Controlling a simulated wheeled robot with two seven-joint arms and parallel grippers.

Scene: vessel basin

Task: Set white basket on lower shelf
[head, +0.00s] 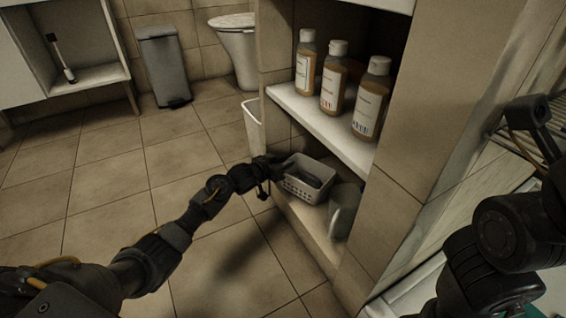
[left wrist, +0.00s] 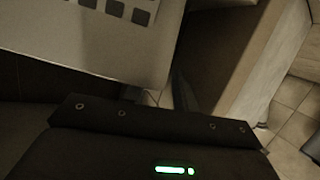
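The white basket (head: 306,186), with holes in its sides and something dark inside, is in the lower compartment of the tiled shelf unit, on the lower shelf (head: 318,236). My left gripper (head: 279,163) is at the basket's back-left rim, fingers toward it. In the left wrist view, the basket's perforated wall (left wrist: 95,32) fills the upper left, close to a dark finger of the left gripper (left wrist: 165,95). The wall partly hides the fingers, so their hold on the rim cannot be made out. My right arm is at the right edge; its gripper does not show.
A grey-white container (head: 343,212) stands on the lower shelf just right of the basket. Several capped bottles (head: 333,78) stand on the upper shelf (head: 318,116). A white bin (head: 252,124) is beside the unit. The tiled floor at left is open.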

